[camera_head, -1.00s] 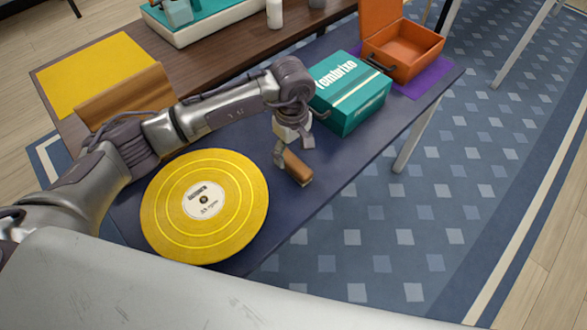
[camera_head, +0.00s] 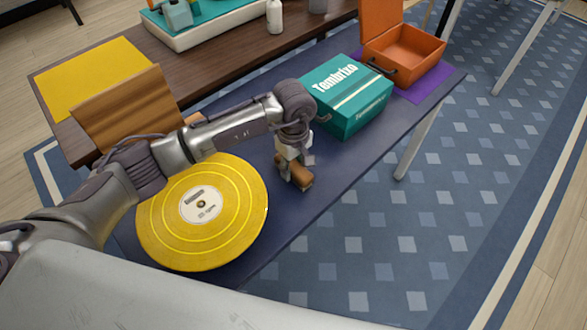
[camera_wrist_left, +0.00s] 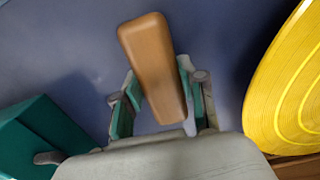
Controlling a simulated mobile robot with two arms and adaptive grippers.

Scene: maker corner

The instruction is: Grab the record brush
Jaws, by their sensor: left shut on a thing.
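The record brush (camera_head: 298,176) is a brown wooden block with rounded edges. My left gripper (camera_head: 292,168) is shut on it, over the dark blue table (camera_head: 330,158). In the left wrist view the brush (camera_wrist_left: 152,62) sits between the two green-padded fingers of my left gripper (camera_wrist_left: 162,105), with its long end sticking out past them. I cannot tell whether the brush still touches the table. My right gripper is not in view.
A yellow record (camera_head: 225,225) lies left of the brush. A teal box (camera_head: 345,100) stands beyond the gripper, and an open orange case (camera_head: 410,55) sits on a purple mat (camera_head: 428,85). The table's right edge is close to the brush.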

